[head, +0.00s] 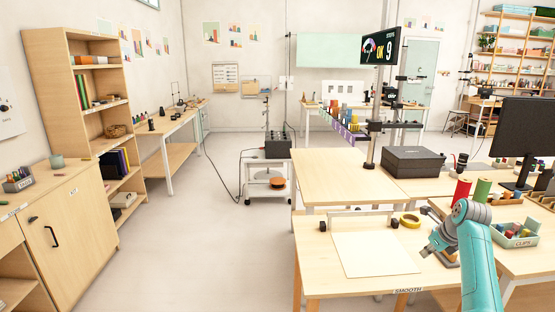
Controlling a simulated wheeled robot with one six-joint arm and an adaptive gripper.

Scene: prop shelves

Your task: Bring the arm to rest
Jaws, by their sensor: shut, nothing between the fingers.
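My arm, teal with a grey joint, rises at the lower right of the head view. My gripper (432,246) is at the end of it, to the left of the grey joint. It is small in the picture and looks shut, with nothing visible in it. It is over the right part of the near table (318,278), beside the right edge of a pale sheet (375,254). I cannot tell how high it is above the table top.
A yellow tape roll (410,221), red spool (461,192) and green spool (482,190) stand near my arm. A clips tray (515,235) is to its right. A monitor (528,142) and black box (412,161) stand behind. The floor (215,235) at left is clear.

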